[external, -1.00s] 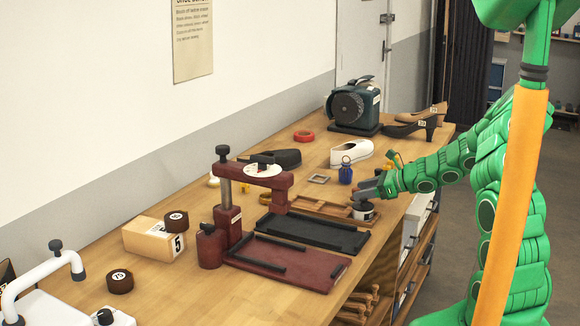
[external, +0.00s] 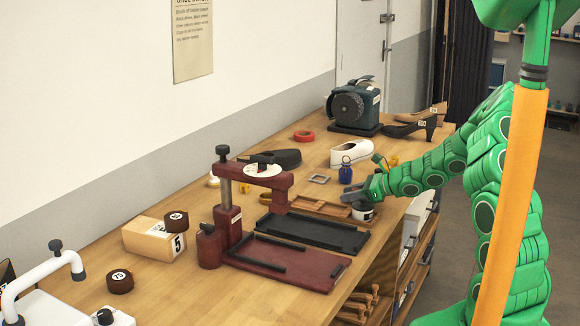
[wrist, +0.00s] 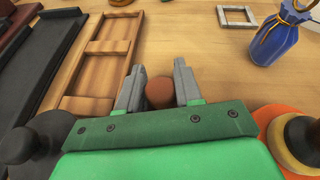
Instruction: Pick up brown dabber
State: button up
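In the wrist view the brown dabber (wrist: 159,92) shows as a rounded brown top between the two grey fingers of my gripper (wrist: 160,85). Narrow gaps seem to remain on either side of it. Its lower part is hidden by the gripper body. In the external view my gripper (external: 360,194) is low over the front edge of the bench, at a white and dark tin (external: 364,212). The dabber cannot be made out there.
A wooden compartment tray (wrist: 122,28) lies left of my fingers, with a black tray (wrist: 30,60) beyond. A blue bottle (wrist: 275,42) and a grey frame (wrist: 236,22) are ahead right. Dark-knobbed round things sit close at both lower corners. A maroon press (external: 228,225) stands further left.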

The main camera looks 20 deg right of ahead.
jog(key=shift+f, duration=0.1)
jog(key=c, duration=0.4)
jog(key=shift+r, duration=0.25)
grip_shut()
notch_tip(320, 180, up, 3)
jog(key=shift+r, duration=0.1)
jog(key=s+d+r, duration=0.1)
jog(key=s+r, duration=0.8)
jog(key=s, duration=0.5)
jog(key=shift+d+r, duration=0.15)
jog(key=shift+r, duration=0.05)
